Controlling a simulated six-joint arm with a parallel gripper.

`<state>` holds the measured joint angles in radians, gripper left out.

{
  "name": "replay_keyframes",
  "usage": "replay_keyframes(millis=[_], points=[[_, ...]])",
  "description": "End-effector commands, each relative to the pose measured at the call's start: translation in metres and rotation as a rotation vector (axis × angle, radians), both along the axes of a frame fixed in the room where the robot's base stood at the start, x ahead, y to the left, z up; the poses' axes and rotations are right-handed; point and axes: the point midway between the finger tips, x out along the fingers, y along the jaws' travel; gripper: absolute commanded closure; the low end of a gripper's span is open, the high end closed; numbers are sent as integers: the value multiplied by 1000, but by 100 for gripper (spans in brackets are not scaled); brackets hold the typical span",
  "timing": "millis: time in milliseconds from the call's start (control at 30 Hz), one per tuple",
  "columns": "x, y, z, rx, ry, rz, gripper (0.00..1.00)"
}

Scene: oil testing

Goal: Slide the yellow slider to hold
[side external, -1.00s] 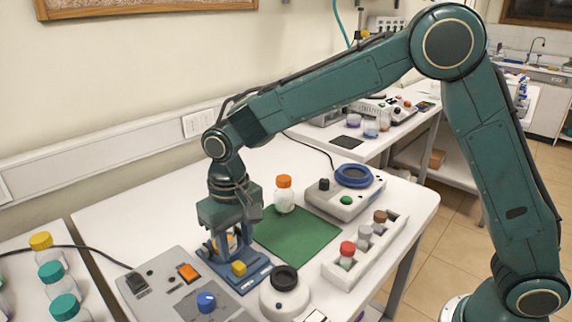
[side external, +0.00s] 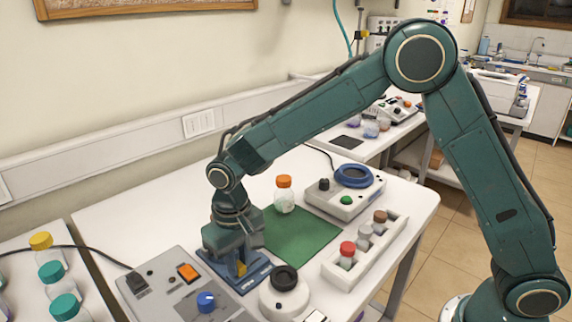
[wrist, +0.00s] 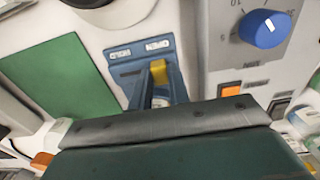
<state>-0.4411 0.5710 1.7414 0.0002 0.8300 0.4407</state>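The yellow slider (side external: 241,268) sits on a blue fixture (side external: 262,271) on the white bench. In the wrist view the slider (wrist: 159,72) is upright at the upper end of a slot in the blue fixture (wrist: 179,84). Two pale labels (wrist: 138,49) lie beyond it, too small to read. My gripper (side external: 233,258) is low over the fixture, pointing down, close to the slider.
A control panel with a blue knob (side external: 206,301) and orange switch (side external: 188,272) stands beside the fixture. A round white device (side external: 284,293) is in front. A green mat (side external: 300,240), an orange-capped bottle (side external: 284,195) and a vial rack (side external: 338,278) lie behind and right.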

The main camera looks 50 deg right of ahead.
Motion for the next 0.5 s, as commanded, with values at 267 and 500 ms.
replay_keyframes(millis=[267, 500], points=[[0, -3, 0, 0, 0, -1, 100], [1, -35, 1, 1, -2, -5, 100]])
